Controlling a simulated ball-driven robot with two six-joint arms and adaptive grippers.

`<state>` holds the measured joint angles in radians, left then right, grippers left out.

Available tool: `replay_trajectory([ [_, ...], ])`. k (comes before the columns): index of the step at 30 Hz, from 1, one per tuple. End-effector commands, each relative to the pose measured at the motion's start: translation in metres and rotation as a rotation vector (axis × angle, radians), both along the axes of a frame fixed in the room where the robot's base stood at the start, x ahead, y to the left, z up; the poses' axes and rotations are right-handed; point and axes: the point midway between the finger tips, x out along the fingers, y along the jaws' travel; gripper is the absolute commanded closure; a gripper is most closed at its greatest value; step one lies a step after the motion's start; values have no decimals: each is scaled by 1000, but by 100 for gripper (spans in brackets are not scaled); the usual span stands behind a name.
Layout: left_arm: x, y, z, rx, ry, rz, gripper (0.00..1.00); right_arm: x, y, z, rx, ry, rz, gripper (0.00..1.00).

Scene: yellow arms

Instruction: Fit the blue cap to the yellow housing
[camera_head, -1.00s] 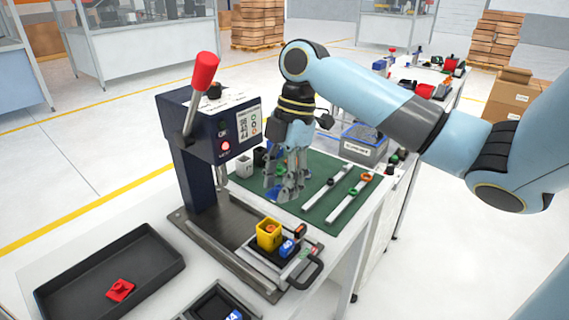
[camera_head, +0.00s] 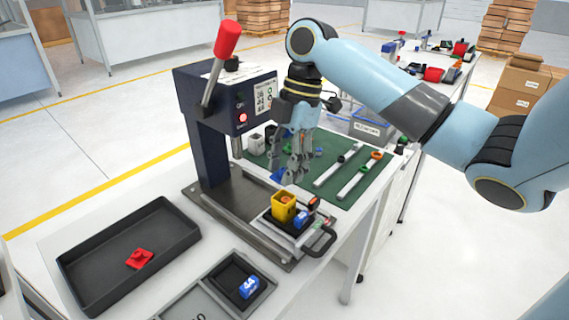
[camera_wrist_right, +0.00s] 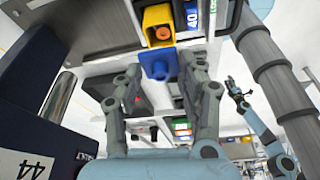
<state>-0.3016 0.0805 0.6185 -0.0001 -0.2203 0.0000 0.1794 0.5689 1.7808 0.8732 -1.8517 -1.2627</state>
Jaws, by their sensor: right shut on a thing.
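The yellow housing (camera_head: 284,207) stands upright in the fixture of the press, with an orange part inside its open top. It also shows at the top of the right wrist view (camera_wrist_right: 158,16). My right gripper (camera_head: 289,176) is shut on the blue cap (camera_wrist_right: 157,65), which sits between its fingertips. In the head view only a bit of blue (camera_head: 279,174) shows by the fingers. The cap is close to the housing and appears apart from it; the exact gap is unclear. A small gripper, apparently my left, shows at the right of the wrist view (camera_wrist_right: 238,92).
The dark press (camera_head: 205,130) with its red-knobbed lever (camera_head: 227,40) stands left of the gripper. A black tray (camera_head: 95,268) holds a red part (camera_head: 139,259). A smaller tray (camera_head: 212,283) holds a blue block (camera_head: 249,287). A green mat (camera_head: 318,184) with rails lies behind the fixture.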

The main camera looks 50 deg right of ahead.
Motion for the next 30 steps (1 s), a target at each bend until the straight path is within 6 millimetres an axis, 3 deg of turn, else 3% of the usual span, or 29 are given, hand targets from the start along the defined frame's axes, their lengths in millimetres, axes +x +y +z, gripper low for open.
replay_trajectory([
  [9,0,0,-26,0,0,0,66,0,0,-26,0,1,0,75],
  [18,1,0,-31,0,-2,0,66,0,0,-40,1,0,-1,75],
  [30,2,0,-31,0,-2,0,66,0,0,-41,1,0,0,75],
])
